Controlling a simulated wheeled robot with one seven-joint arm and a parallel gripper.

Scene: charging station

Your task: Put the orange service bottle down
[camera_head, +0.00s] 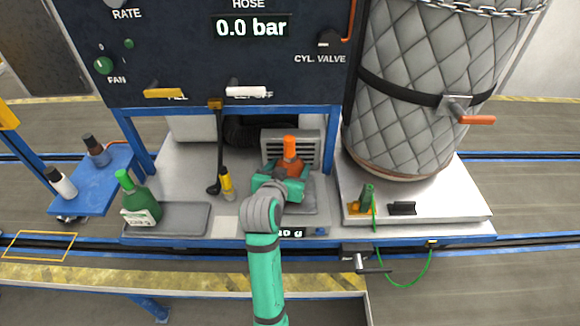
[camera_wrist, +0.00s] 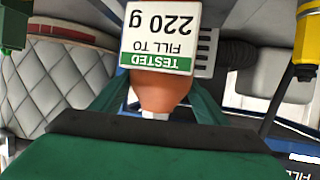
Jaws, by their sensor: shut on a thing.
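The orange service bottle (camera_head: 291,158) stands upright between the jaws of my gripper (camera_head: 282,178), above the scale (camera_head: 311,206) on the bench. My gripper is shut on it and hides its lower part. I cannot tell whether its base touches the scale. In the wrist view the bottle (camera_wrist: 153,94) appears upside down, with a label reading "TESTED FILL TO 220 g". The scale's display (camera_head: 292,233) is partly hidden by my arm.
A green bottle (camera_head: 140,203) stands on a grey tray (camera_head: 186,219) at left. A yellow-and-black tool (camera_head: 227,184) stands left of my gripper. A quilted cylinder (camera_head: 430,90) is at right, with a small orange-and-green item (camera_head: 362,202) in front. The control panel (camera_head: 180,50) overhangs behind.

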